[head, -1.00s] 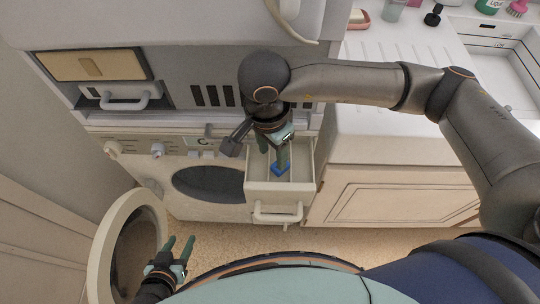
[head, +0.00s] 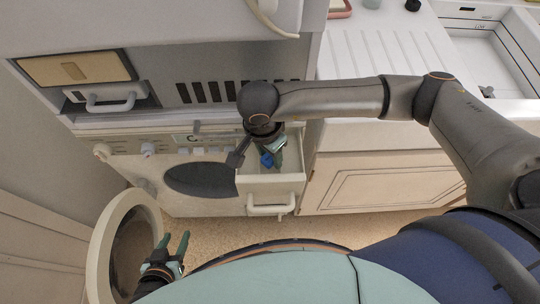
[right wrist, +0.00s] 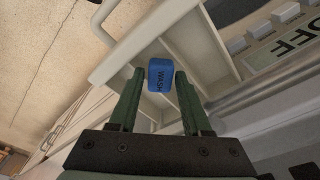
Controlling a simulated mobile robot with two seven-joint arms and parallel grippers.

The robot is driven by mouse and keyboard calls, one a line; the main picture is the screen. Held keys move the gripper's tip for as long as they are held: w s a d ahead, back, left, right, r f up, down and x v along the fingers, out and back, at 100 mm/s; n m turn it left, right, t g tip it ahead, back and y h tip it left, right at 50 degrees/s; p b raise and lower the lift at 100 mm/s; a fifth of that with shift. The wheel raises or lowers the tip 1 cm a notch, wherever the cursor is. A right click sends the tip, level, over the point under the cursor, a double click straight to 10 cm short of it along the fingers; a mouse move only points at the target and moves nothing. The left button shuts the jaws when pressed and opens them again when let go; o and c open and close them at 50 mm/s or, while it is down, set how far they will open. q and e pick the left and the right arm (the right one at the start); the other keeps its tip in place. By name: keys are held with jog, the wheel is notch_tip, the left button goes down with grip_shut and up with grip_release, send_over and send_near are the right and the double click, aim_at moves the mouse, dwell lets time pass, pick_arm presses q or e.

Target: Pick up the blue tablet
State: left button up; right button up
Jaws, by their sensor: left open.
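The blue tablet (head: 267,159), marked "WASH", is inside the open drawer area, between the fingertips of my right gripper (head: 272,158). My left gripper (head: 176,250) is open and empty at the lower left, beside the round washer door, far from the tablet.
The open drawer (head: 270,187) has a white handle (head: 271,206) at its front. The washer's round door (head: 105,250) stands open at the left. A counter (head: 370,50) with a sink is at the right. Floor shows below the drawer.

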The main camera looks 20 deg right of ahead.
grip_shut()
jog(key=shift+r, duration=0.15)
